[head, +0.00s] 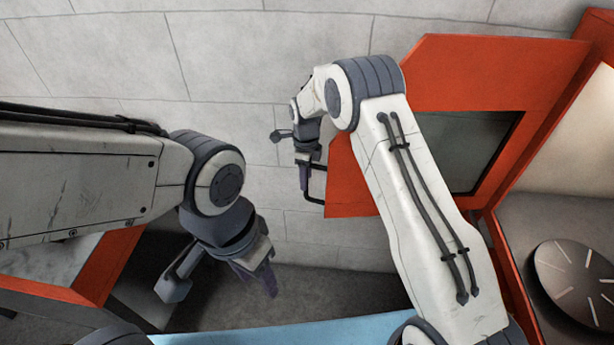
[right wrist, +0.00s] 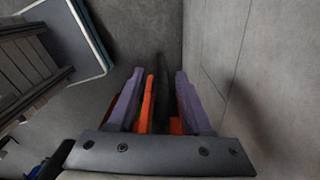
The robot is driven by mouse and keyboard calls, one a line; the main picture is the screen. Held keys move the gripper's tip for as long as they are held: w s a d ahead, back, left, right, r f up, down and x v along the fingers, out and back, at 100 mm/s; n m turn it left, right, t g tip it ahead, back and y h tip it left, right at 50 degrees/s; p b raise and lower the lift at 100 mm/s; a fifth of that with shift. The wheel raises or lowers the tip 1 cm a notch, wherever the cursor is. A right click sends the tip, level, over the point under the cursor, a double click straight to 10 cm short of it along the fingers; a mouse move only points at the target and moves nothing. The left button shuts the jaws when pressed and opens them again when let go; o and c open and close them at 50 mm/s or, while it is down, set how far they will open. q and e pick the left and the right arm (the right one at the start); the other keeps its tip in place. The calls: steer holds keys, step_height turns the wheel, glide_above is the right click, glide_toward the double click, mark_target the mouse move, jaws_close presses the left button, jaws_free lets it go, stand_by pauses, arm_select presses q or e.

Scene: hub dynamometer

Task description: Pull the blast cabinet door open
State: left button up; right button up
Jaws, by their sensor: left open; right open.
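The orange blast cabinet door (head: 455,72) with its dark window (head: 468,150) stands swung open, away from the cabinet's lit interior at right. A black bar handle (head: 314,199) sits at the door's left edge. My right gripper (head: 304,182) is at that handle, its arm crossing in front of the door. In the right wrist view its purple fingers (right wrist: 158,100) are apart, with the door's orange edge (right wrist: 147,104) showing between them. I cannot tell whether they touch the handle. My left gripper (head: 256,276) is open and empty, low at centre left, apart from the door.
The cabinet interior holds a round dark turntable (head: 578,284) with pale slots. A grey block wall (head: 225,55) stands behind the door. An orange-edged bench (head: 105,265) is at lower left, and a light-blue surface (head: 285,334) lies at the bottom.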

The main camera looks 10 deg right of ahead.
step_height(320, 180, up, 10)
steer(key=shift+f+b, duration=0.15)
steer(key=shift+b, duration=0.85)
steer(key=shift+r, duration=0.4)
steer(key=s+a+r+n, duration=0.3)
steer(key=s+r+n, duration=0.1)
steer(key=s+n, duration=0.45)
steer(key=s+a+r+n, duration=0.35)
steer(key=s+n, duration=0.35)
steer(key=s, duration=0.3)
steer(key=s+d+n, duration=0.2)
steer(key=s+n, duration=0.5)
steer(key=s, duration=0.2)
steer(key=s+d+f+n+y, duration=0.1)
steer(key=s+d+n, duration=0.1)
steer(key=s+n, duration=0.5)
steer(key=s, duration=0.3)
steer(key=shift+s+d, duration=0.2)
steer(key=shift+d, duration=0.1)
